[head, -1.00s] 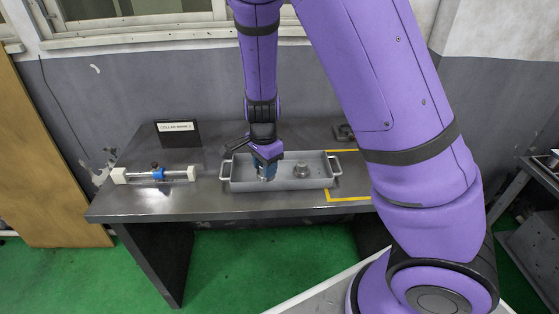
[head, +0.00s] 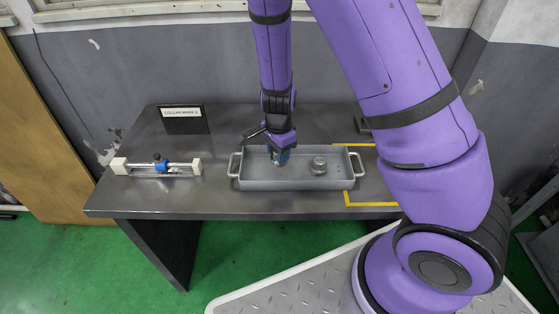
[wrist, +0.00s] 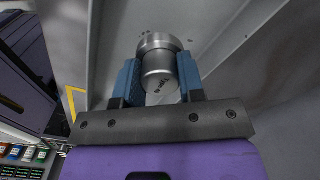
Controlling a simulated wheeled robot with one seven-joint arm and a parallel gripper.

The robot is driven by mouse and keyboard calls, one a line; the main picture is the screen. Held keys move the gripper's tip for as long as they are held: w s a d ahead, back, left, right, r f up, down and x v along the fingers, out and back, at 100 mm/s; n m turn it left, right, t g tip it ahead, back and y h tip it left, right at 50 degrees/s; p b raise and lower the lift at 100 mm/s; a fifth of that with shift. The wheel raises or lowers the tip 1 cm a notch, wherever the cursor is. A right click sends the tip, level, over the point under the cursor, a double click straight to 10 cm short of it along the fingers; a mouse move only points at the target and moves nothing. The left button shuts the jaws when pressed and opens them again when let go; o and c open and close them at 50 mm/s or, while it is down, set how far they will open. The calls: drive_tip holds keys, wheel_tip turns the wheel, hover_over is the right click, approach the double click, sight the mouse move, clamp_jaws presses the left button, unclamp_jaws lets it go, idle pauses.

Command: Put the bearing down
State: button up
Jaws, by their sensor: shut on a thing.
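My gripper (head: 281,158) is over the left-middle part of a grey metal tray (head: 290,185) with a handle at each end. In the wrist view its two blue fingers are shut on a silver metal cylinder with a wider round end, which I take as the bearing (wrist: 158,70). Small dark marks show on its side. In the head view the held bearing is mostly hidden by the fingers. I cannot tell whether it touches the tray floor. A similar short silver flanged part (head: 319,166) stands upright in the tray, right of my gripper.
A fixture with white end blocks, rods and a blue clamp (head: 161,166) stands on the left of the dark table (head: 215,200). A sign reading COLLAR MARK 2 (head: 183,119) stands behind. Yellow tape (head: 372,204) marks the table right of the tray. Tray floor is bare around the standing part.

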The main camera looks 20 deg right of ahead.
drive_tip(key=shift+f, duration=1.85)
drive_tip(key=shift+f, duration=0.1)
drive_tip(key=o, duration=1)
